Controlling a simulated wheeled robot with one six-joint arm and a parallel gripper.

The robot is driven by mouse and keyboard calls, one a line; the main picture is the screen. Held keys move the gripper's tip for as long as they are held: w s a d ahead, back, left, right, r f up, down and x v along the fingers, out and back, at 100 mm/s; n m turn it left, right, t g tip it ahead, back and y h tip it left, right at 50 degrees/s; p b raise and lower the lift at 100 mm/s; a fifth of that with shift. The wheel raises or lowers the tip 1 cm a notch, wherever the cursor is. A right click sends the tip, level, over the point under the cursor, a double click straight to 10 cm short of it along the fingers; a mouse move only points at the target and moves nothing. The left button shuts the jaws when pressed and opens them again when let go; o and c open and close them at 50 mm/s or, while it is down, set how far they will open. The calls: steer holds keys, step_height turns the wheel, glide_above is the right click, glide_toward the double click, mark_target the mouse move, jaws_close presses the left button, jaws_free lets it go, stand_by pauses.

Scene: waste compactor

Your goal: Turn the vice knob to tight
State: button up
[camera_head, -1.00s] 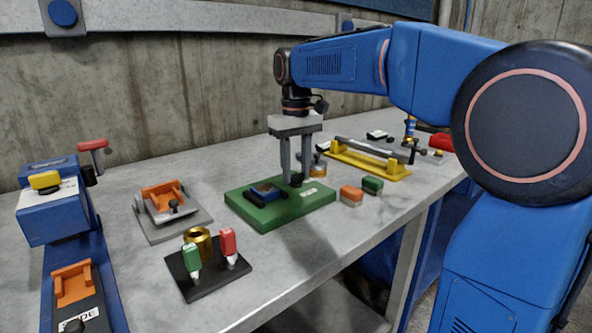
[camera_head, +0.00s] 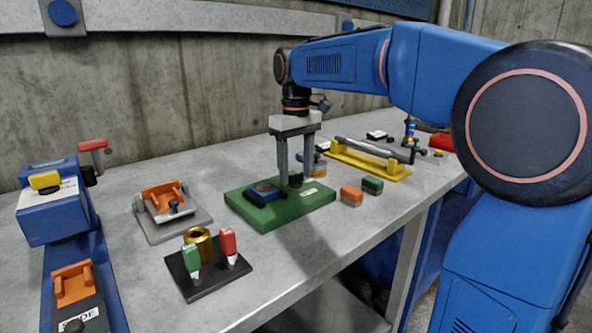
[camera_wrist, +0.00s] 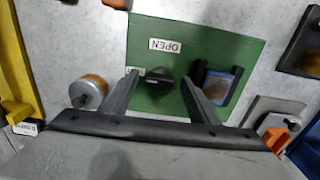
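The green board (camera_head: 268,218) lies on the bench and also shows in the wrist view (camera_wrist: 160,32). It carries a black knob (camera_wrist: 160,78) and a small black vice with a blue block (camera_wrist: 218,84) in it. My gripper (camera_head: 296,180) points down at the board. In the wrist view its fingers (camera_wrist: 159,77) are apart, one on each side of the knob, with narrow gaps visible. The knob also shows between the fingers in the head view (camera_head: 295,180). The vice is just outside one finger.
An amber and grey cylinder (camera_wrist: 88,93) stands near the other finger. Orange (camera_head: 351,196) and green (camera_head: 372,185) blocks are right of the board. A yellow stand with a grey bar (camera_head: 368,163) is behind. A black plate with markers (camera_head: 215,274) is in front left.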

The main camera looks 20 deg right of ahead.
mark_target(296, 174)
step_height(296, 174, up, 17)
steer(key=shift+r, duration=0.2)
stand_by(0.7)
